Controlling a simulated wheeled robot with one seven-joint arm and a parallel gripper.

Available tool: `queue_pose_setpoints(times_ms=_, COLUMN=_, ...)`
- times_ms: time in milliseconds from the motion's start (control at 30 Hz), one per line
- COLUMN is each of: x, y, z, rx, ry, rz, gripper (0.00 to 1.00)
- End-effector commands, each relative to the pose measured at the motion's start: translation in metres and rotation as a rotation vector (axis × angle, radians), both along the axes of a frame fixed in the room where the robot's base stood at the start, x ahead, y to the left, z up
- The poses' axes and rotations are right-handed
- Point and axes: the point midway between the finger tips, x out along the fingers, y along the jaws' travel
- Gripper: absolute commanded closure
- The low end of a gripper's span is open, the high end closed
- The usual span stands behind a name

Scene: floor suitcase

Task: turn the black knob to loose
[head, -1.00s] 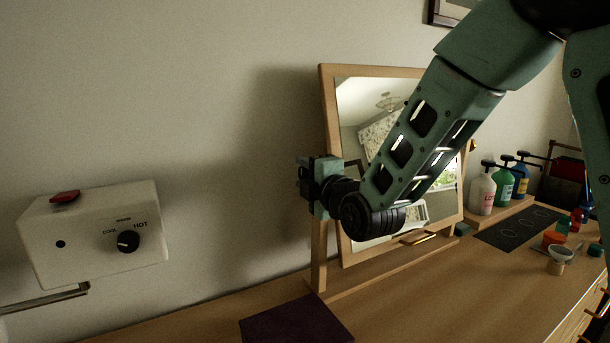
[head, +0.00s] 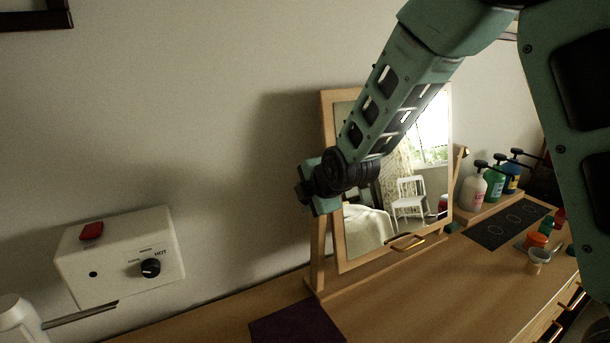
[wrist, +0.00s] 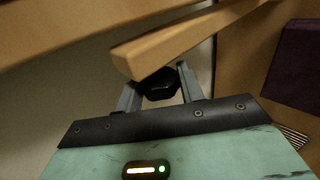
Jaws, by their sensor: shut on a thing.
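A wood-framed tilting mirror (head: 334,232) stands on the wooden dresser, on a stand with side posts. My gripper (wrist: 160,82) is at the mirror's left post, its two grey fingers closed on a black knob (wrist: 159,86). The knob sits close to the end of a wooden bar (wrist: 150,53) in the wrist view. In the head view my gripper (head: 318,190) hides the knob, and my arm crosses the mirror's upper part. The knob's markings and its turn cannot be seen.
A white wall box (head: 122,256) with a red switch and a COOL/HOT dial (head: 150,268) is at left. A dark purple mat (head: 296,322) lies on the dresser (head: 430,300). Pump bottles (head: 472,190), a dark mat (head: 508,224) and small cups are at right.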

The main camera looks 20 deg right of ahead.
Motion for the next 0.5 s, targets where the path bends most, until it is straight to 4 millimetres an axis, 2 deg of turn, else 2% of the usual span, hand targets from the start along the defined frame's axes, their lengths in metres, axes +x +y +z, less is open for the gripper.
queue_pose_setpoints(times_ms=33, x=0.0006, y=0.0003, z=0.0094, rx=-0.011, ry=0.047, rz=0.001, gripper=0.85)
queue_pose_setpoints(times_ms=500, x=0.0017, y=-0.0015, z=0.0068, rx=-0.093, ry=0.478, rz=-0.003, gripper=0.85)
